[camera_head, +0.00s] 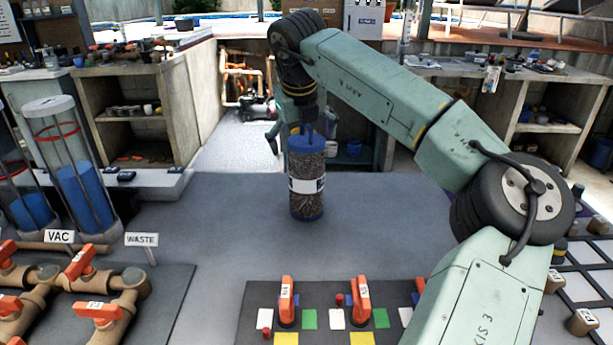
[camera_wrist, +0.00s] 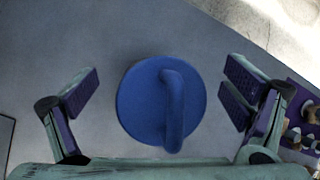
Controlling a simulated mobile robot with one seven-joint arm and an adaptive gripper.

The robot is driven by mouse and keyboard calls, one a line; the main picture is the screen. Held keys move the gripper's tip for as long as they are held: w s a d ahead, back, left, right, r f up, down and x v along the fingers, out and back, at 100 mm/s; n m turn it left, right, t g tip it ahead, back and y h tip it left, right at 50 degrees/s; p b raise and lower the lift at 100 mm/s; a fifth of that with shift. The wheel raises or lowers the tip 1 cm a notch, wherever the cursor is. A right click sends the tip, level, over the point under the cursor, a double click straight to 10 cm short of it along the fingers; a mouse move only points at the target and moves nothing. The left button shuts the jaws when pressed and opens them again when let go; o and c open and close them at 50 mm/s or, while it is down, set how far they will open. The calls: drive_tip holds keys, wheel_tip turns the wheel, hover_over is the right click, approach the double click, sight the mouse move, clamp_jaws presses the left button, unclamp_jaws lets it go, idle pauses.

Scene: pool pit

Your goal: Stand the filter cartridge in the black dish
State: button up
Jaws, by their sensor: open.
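The filter cartridge (camera_head: 307,172) is an upright cylinder with blue ends, a mottled brown-grey body and a white label band. It stands on the grey table (camera_head: 225,215). In the wrist view its round blue cap (camera_wrist: 140,105) with a raised handle bar (camera_wrist: 173,105) is seen from above. My gripper (camera_head: 302,136) is above the cartridge. In the wrist view my gripper (camera_wrist: 160,91) is open, with one finger on each side of the cap and clear gaps on both sides. I cannot make out the black dish in either view.
Brown pipes with orange valve handles (camera_head: 80,262) and clear columns (camera_head: 72,165) stand at the left, by a WASTE sign (camera_head: 142,240). A panel with orange levers (camera_head: 287,300) lies at the front. The table around the cartridge is clear.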

drive_tip(key=c, duration=2)
drive_tip(key=shift+r, duration=0.1)
